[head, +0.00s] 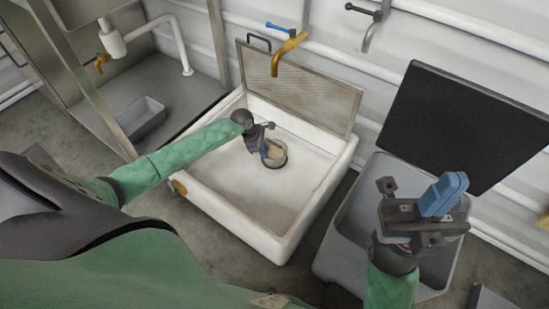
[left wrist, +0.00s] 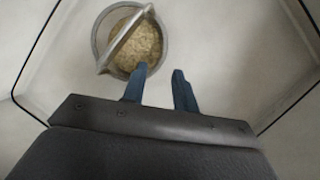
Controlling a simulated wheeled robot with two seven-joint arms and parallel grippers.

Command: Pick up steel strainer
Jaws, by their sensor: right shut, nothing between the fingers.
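The steel strainer (head: 283,163) stands on the floor of the white sink, partly hidden behind my left gripper. In the left wrist view the strainer (left wrist: 103,38) is a round metal rim with a bar handle across it and tan, grainy material inside. My left gripper (head: 266,150) is over the sink beside the strainer. In the left wrist view its two blue fingers (left wrist: 158,85) are apart with nothing between them; the left finger is close to the rim, and I cannot tell whether it touches. My right gripper (head: 443,195) is shut and empty above the grey bin.
The white sink (head: 273,246) has a raised rim and a ribbed panel (head: 300,88) standing at its back. The grey bin (head: 345,252) with an upright dark lid (head: 462,125) stands to the right. A brass tap (head: 287,47) hangs above the panel.

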